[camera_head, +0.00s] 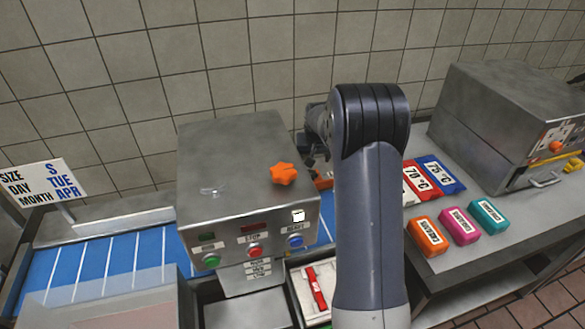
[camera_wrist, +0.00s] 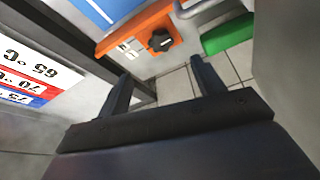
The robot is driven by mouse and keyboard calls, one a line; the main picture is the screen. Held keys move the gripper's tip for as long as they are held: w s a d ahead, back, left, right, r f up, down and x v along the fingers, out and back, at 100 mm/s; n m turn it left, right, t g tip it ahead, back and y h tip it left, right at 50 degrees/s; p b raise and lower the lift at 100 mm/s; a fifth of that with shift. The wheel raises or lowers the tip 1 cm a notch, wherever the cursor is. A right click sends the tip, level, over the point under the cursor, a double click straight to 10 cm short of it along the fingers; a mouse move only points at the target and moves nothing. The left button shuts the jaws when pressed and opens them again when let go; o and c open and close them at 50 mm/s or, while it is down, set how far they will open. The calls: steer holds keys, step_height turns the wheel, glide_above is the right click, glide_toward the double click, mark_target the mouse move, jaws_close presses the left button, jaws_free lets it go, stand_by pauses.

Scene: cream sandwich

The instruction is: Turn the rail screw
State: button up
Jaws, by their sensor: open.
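In the wrist view a black knob (camera_wrist: 161,41) sits on an orange bracket (camera_wrist: 140,32) beside a blue surface; this looks like the rail screw. My gripper (camera_wrist: 160,76) is open and empty. Its two dark fingers point towards the knob, which lies beyond the fingertips and between their lines, apart from both. In the head view my arm hides the gripper and the knob. Only a bit of an orange part (camera_head: 322,179) shows beside the arm.
The control box with its buttons stands left of my arm, over the blue belt (camera_head: 100,262). In the wrist view a green part (camera_wrist: 228,35) and grey metal flank the bracket on the right.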

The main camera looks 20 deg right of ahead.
mark_target(312, 171)
steer(key=p+x, duration=0.3)
steer(key=x, duration=0.8)
steer(key=shift+w, duration=0.15)
steer(key=shift+c, duration=0.3)
steer(key=c, duration=0.9)
